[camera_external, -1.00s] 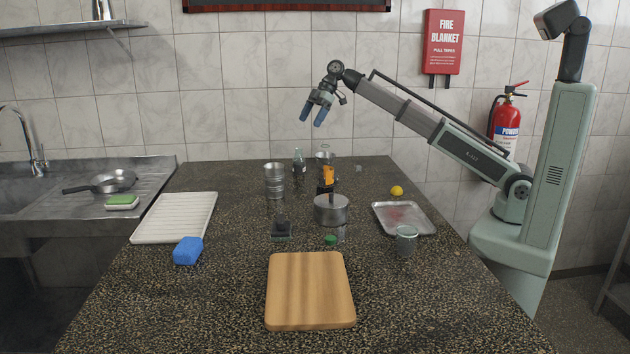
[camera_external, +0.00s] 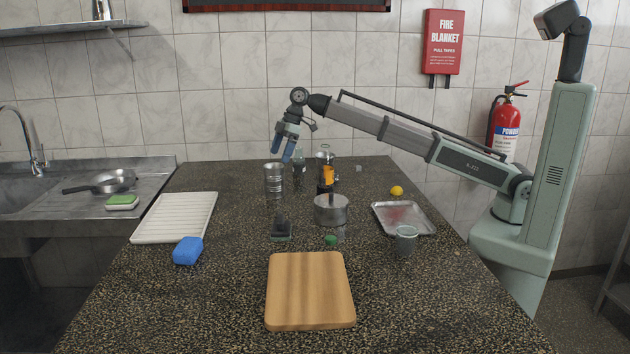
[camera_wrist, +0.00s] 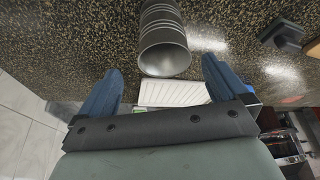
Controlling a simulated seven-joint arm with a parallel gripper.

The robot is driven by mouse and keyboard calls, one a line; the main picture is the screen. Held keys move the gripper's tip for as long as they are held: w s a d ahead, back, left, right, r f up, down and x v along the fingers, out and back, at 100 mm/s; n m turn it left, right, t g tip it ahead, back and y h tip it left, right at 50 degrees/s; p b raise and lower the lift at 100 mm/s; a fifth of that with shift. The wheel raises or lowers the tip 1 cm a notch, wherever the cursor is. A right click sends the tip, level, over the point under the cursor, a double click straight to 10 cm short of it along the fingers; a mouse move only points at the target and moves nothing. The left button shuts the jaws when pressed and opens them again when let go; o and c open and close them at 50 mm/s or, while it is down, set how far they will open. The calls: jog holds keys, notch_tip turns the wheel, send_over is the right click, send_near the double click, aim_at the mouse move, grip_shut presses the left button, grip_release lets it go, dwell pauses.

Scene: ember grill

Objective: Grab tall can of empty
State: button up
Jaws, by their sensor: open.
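The tall can (camera_external: 274,183) is a ribbed silver metal cylinder standing upright at the back left of the speckled counter. In the wrist view the can (camera_wrist: 164,42) shows its open rim and an empty-looking inside, ahead of the gap between the fingers. My gripper (camera_external: 282,158) is above and close to the can, fingers pointing down. In the wrist view my gripper (camera_wrist: 160,88) has its two blue fingers wide apart with nothing held between them. I cannot tell the exact height gap between the fingertips and the can's rim.
To the can's right stand a glass bottle (camera_external: 299,169), another metal can (camera_external: 325,163), an orange-topped item (camera_external: 327,177) and a steel pot (camera_external: 331,210). A wooden board (camera_external: 310,290) lies in front.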

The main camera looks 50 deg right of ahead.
aim_at(274, 168)
jog(key=shift+a+x, duration=0.2)
jog(key=shift+x, duration=1.6)
jog(key=shift+a+x, duration=0.2)
jog(key=shift+x, duration=1.6)
jog(key=shift+s+r, duration=0.1)
jog(key=shift+r, duration=0.05)
jog(key=shift+c, duration=0.3)
jog(key=c, duration=1.1)
jog(key=shift+c, duration=0.2)
jog(key=shift+r, duration=0.15)
